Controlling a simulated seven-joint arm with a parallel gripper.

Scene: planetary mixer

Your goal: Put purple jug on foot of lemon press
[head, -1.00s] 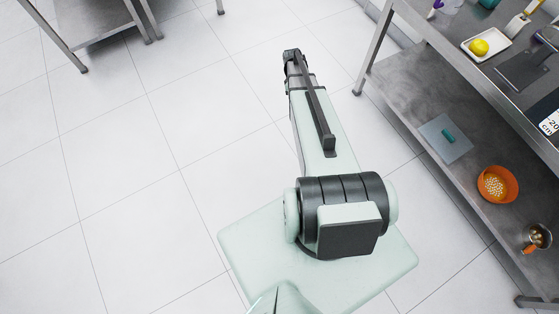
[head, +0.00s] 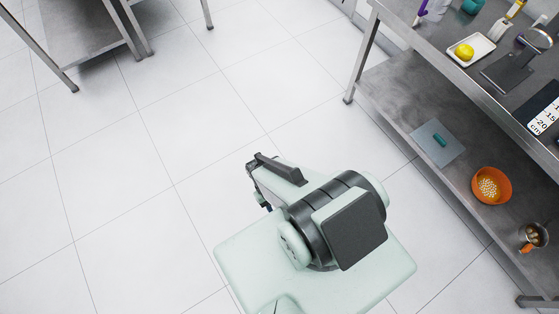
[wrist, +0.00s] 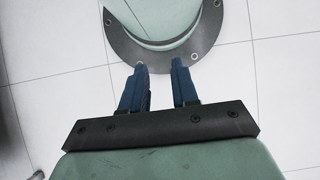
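A pale jug with a purple handle (head: 424,10) stands at the top edge of the head view, on the bench's upper surface, partly cut off by the frame. A dark metal stand with a flat foot (head: 507,71) and a rounded head above it, which looks like the lemon press, stands further right on the same bench. My gripper (wrist: 158,84) shows two blue fingers apart with nothing between them, over the floor. In the head view it is mostly hidden behind my folded arm, well away from the bench.
A white tray (head: 484,45) with a lemon (head: 464,52) lies between jug and press. A black-and-white scale mat (head: 543,122) lies near the bench edge. The lower shelf (head: 398,88) holds an orange bowl (head: 505,187), a metal pot (head: 542,235) and a grey board (head: 430,132). Open floor surrounds me.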

